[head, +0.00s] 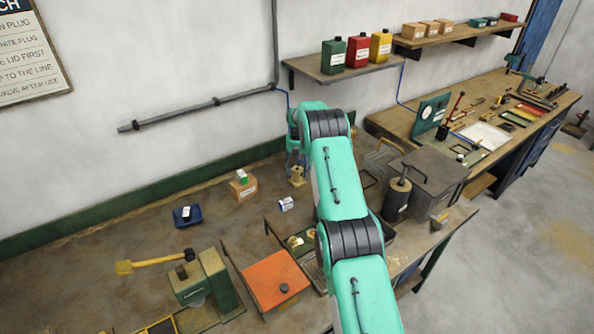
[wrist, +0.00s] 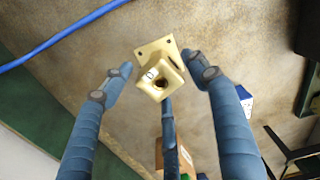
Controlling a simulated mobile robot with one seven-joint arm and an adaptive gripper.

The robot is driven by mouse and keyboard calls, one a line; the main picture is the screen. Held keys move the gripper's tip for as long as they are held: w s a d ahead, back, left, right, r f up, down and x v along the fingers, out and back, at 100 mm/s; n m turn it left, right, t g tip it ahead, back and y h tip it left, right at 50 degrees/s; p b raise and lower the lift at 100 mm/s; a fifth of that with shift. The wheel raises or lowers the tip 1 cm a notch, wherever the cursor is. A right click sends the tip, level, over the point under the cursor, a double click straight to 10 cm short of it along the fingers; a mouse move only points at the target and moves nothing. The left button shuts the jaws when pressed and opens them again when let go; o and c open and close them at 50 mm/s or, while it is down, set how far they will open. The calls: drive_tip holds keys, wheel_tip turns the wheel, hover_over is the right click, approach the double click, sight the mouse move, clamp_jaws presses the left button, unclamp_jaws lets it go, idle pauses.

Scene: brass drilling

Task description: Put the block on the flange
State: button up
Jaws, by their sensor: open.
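A brass piece (wrist: 158,62) stands on the bench, with a square flange plate with corner holes and a smaller blocky part with a dark round bore and a white label. I cannot tell whether the block and flange are two separate pieces here. In the head view the brass piece (head: 297,176) is just below my gripper (head: 294,155). In the wrist view my gripper (wrist: 160,78) is open, its blue fingers spread around the brass piece, with no clear contact. My arm hides part of the bench.
An orange-lidded box (head: 276,279) is nearer. A blue cable (wrist: 70,37) runs beside the brass piece. Bare bench lies at left.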

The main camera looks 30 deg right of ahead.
sight(297, 169)
wheel_tip(297, 169, up, 12)
drive_tip(key=shift+f, duration=0.15)
idle(0.4)
idle(0.5)
